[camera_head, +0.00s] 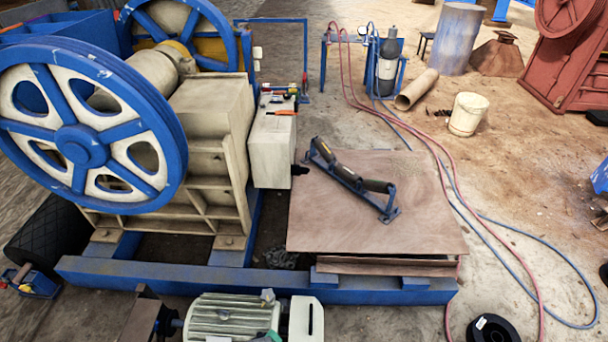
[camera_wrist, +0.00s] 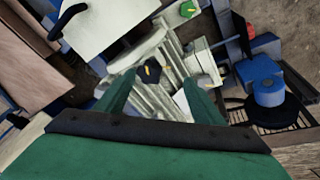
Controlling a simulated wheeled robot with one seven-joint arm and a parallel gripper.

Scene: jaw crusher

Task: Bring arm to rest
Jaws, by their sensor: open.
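My gripper (camera_wrist: 158,88) shows in the wrist view as two green fingers spread apart, with a dark bar and a green body behind them. It is open, and I see nothing between the fingers that it holds. Beyond the fingertips lies a pale ribbed motor (camera_wrist: 150,62); I cannot tell the exact gap to it. The ribbed motor also shows at the bottom edge of the head view (camera_head: 230,314). A small green patch shows beside it there, too little to identify. The rest of my arm is not clearly visible in the head view.
The jaw crusher with blue-and-white flywheels (camera_head: 82,145) fills the left. A wooden board (camera_head: 330,225) on the blue frame (camera_head: 215,280) carries a blue-ended roller (camera_head: 350,178). Red and blue hoses (camera_head: 455,185) cross the floor at right. A white bucket (camera_head: 467,113) stands behind them.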

